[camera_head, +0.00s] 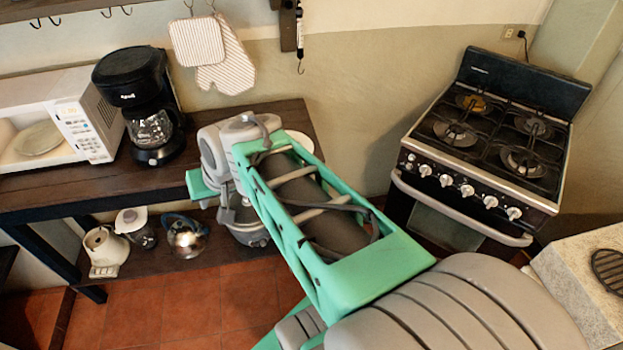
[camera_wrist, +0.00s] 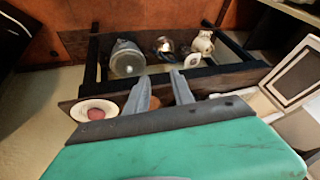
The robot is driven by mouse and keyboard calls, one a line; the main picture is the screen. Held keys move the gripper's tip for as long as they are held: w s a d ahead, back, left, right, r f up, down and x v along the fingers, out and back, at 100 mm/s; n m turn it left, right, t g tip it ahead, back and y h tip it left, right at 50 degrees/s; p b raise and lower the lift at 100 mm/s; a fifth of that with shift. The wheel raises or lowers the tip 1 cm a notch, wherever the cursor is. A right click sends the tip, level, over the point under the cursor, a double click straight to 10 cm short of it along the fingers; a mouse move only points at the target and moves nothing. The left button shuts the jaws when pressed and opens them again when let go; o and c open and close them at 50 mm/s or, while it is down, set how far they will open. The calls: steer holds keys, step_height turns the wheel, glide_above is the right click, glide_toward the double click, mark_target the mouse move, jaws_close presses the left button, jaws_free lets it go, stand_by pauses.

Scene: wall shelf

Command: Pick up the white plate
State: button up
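In the wrist view, a round white plate (camera_wrist: 80,113) with a reddish round middle lies on the dark wooden shelf top, left of my gripper (camera_wrist: 159,77). I cannot tell whether the red is a thing on the plate. My gripper's two grey fingers are apart with nothing held between them. They reach over the shelf top, to the right of the plate and not touching it. In the head view, a white rim (camera_head: 304,143), probably the same plate, shows behind my arm, which hides most of it. My fingers are hidden there.
A black coffee maker (camera_head: 148,110) and an open white microwave (camera_head: 88,118) with a dish inside stand on the shelf top (camera_head: 50,190). A kettle (camera_head: 187,238) and other pots are on the lower shelf. A stove (camera_head: 480,150) stands at right. Mitts (camera_head: 225,65) hang on the wall.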

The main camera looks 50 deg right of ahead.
steer(key=w+d+f+m+t+b, duration=0.1)
steer(key=w+d+f+m+b, duration=0.2)
steer(key=d+f, duration=0.3)
steer(key=w+d+f+m+t+b, duration=0.25)
steer(key=d+f+m, duration=0.2)
steer(key=d, duration=0.25)
steer(key=s+d+f+m+t+h+b, duration=0.1)
steer(key=s+d+f+m+t+b, duration=0.1)
steer(key=d, duration=0.7)
steer(key=s+d+f+m+t+h+b, duration=0.1)
steer(key=s+d+f+m+b, duration=0.1)
steer(key=d+m, duration=0.4)
steer(key=d+f+b, duration=0.1)
steer(key=d+b, duration=0.1)
steer(key=d, duration=0.1)
steer(key=shift+d+m+t+h, duration=0.25)
steer(key=shift+m+t+h, duration=0.05)
steer(key=shift+m+t, duration=0.05)
steer(key=shift+f, duration=0.1)
steer(key=x, duration=0.8)
steer(key=shift+b, duration=0.3)
steer(key=shift+s, duration=0.1)
steer(key=shift+c, duration=0.3)
